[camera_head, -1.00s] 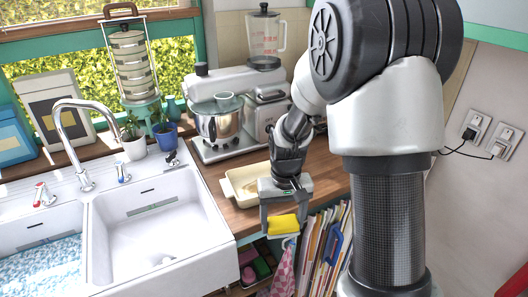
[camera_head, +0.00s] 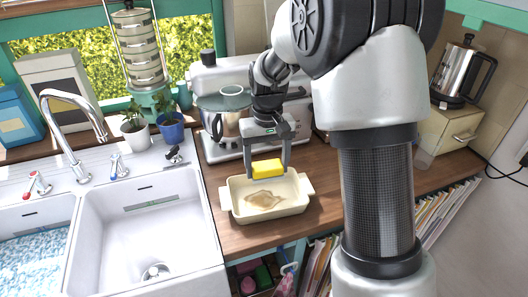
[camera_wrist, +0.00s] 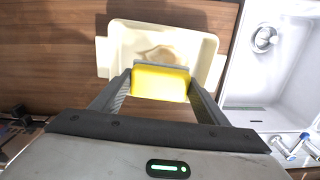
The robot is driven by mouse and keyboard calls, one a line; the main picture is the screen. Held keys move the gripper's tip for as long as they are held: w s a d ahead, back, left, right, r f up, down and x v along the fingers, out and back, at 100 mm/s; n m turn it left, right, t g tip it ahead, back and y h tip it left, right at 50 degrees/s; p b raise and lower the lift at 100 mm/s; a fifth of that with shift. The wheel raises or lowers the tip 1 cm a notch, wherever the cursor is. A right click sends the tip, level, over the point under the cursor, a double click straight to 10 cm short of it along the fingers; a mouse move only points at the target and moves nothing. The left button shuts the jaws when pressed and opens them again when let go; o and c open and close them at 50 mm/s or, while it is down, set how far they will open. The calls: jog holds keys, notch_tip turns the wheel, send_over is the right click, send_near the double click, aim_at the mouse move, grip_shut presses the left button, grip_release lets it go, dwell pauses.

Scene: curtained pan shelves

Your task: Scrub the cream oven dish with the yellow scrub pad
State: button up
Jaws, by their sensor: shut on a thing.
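The cream oven dish (camera_head: 240,210) sits on the wooden counter, right of the sink, with a brownish stain (camera_head: 264,199) on its inside floor. It also shows in the wrist view (camera_wrist: 204,50), where the pad and fingers cover its near part. My gripper (camera_head: 268,172) is shut on the yellow scrub pad (camera_head: 268,168), which shows large in the wrist view (camera_wrist: 160,83). The pad appears above the back part of the dish; I cannot tell whether it touches it.
A white double sink (camera_head: 140,235) with a tall tap (camera_head: 75,120) is at the left. A stand mixer (camera_head: 222,125) stands behind the dish. A kettle (camera_head: 462,75) on a box is at the back right. The wooden counter (camera_head: 335,190) right of the dish is bare.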

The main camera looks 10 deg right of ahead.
jog(key=shift+w+a, duration=0.1)
jog(key=shift+w, duration=0.05)
jog(key=shift+s+f+b, duration=0.2)
jog(key=shift+f+b, duration=0.3)
jog(key=shift+f, duration=0.05)
jog(key=b, duration=0.6)
send_over(267, 199)
notch_tip(267, 199, down, 8)
jog(key=shift+a+r, duration=0.1)
jog(key=d, duration=0.4)
jog(key=shift+w+d+r, duration=0.15)
jog(key=shift+d, duration=0.15)
jog(key=a, duration=0.6)
jog(key=a+p, duration=0.1)
jog(key=a, duration=0.2)
jog(key=shift+s, duration=0.4)
jog(key=shift+w+d, duration=0.2)
jog(key=shift+d, duration=2.05)
jog(key=shift+f+b, duration=0.55)
jog(key=shift+f, duration=0.25)
jog(key=shift+d, duration=0.1)
